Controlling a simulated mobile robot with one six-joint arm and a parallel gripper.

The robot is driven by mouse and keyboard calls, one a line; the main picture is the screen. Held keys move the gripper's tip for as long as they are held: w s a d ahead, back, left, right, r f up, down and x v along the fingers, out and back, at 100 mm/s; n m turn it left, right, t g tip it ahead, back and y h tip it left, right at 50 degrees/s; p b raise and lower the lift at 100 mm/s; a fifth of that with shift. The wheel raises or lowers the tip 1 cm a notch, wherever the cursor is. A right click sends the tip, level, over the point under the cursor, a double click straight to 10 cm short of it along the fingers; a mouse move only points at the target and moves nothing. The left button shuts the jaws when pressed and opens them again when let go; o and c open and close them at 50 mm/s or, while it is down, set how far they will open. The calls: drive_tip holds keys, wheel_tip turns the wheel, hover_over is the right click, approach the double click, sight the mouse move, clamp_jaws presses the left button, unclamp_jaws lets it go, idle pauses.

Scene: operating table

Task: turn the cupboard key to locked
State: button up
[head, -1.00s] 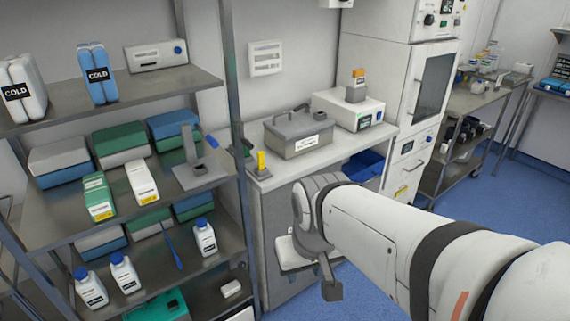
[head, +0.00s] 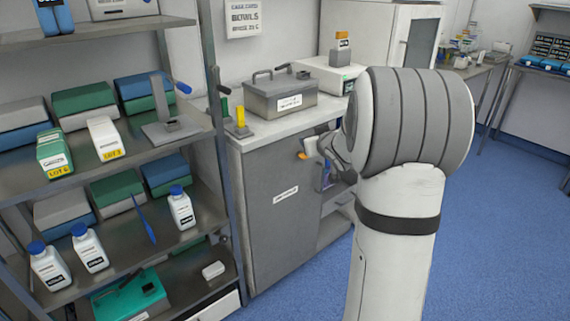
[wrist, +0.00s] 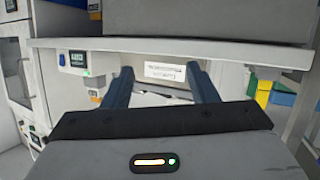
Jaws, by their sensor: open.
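The grey cupboard (head: 270,235) stands under the white counter, with its door closed and a small white label (head: 285,193) on the front. No key can be made out in either current view. My gripper (wrist: 161,70) is open and empty, its two dark fingers apart. The wrist picture looks upside down: the grey cupboard front (wrist: 165,18) is at its top. In the head view my arm stands in front of the cupboard's right side. The gripper body is partly seen there, by the counter edge; its fingertips are not clear.
On the counter (head: 255,138) are a grey handled box (head: 280,96) and a white device (head: 325,74) with a bottle on it. A shelf rack (head: 205,125) with boxes and bottles stands to the left. Blue floor (head: 500,230) is clear at right.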

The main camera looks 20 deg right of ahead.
drive_tip(key=w+d+f+n+t+y+b, duration=0.2)
drive_tip(key=w+d+f+y+b, duration=0.15)
drive_tip(key=f, duration=0.45)
drive_tip(key=n+y+b, duration=0.1)
drive_tip(key=y+b, duration=0.2)
drive_tip(key=y, duration=0.1)
approach(303, 155)
drive_tip(key=f, duration=0.1)
drive_tip(key=b+x, duration=0.1)
drive_tip(key=x, duration=0.7)
drive_tip(key=shift+r+t, duration=0.25)
drive_tip(key=shift+t, duration=0.15)
drive_tip(key=shift+w, duration=0.1)
drive_tip(key=shift+c, duration=0.2)
drive_tip(key=c, duration=0.9)
drive_tip(key=shift+c, duration=0.2)
